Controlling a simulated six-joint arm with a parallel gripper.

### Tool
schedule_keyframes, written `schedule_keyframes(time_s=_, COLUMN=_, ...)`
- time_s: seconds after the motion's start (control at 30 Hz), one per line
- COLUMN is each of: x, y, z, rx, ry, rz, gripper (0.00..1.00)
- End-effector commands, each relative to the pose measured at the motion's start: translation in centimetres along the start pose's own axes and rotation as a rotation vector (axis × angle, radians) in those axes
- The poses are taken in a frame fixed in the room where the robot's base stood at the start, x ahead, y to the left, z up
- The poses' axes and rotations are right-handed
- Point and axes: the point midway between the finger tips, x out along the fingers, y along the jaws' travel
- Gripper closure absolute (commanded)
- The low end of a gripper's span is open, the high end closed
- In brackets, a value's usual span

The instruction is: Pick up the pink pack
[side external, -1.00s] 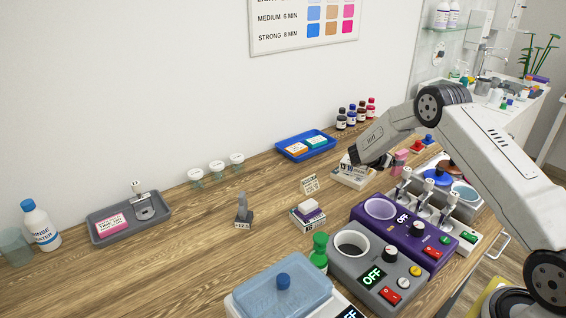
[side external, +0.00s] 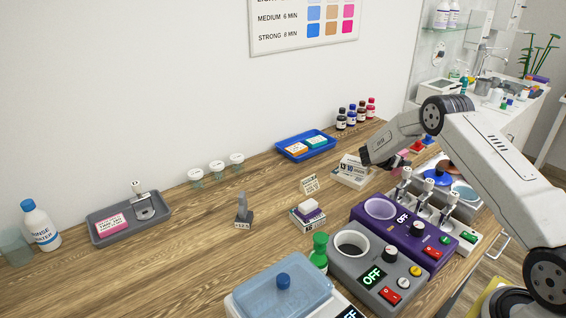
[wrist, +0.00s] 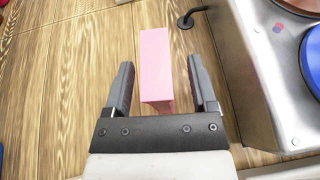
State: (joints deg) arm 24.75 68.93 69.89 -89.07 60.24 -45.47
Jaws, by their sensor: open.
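In the wrist view a plain pink box (wrist: 155,62) stands on the wood bench between the two fingers of my gripper (wrist: 160,75). The fingers are open, with a gap to the box on both sides. In the side view my gripper (side external: 370,155) is low over the right part of the bench, and the arm mostly hides this pink box. A second pink thing, a flat labelled pack (side external: 111,223), lies in the grey tray (side external: 100,238) at the left, far from my gripper.
White labelled boxes (side external: 352,172) stand just left of my gripper. The purple heater (side external: 395,232) and grey heater (side external: 368,270) are in front. A metal-topped unit (wrist: 275,90) lies close right of the fingers. A blue tray (side external: 306,146) is behind. Bare bench lies left.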

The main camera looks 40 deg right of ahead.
Motion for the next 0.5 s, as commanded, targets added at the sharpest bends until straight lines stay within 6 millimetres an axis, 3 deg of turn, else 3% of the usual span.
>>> schedule_keyframes(time_s=0.07, x=-0.01, y=0.0, z=0.0, rx=0.0, ry=0.0, rz=0.0, gripper=0.26)
schedule_keyframes(time_s=0.3, x=-0.02, y=0.0, z=0.01, rx=0.0, ry=0.0, rz=0.0, gripper=1.0)
schedule_keyframes(time_s=0.5, x=-0.02, y=0.0, z=0.02, rx=0.0, ry=0.0, rz=0.0, gripper=1.0)
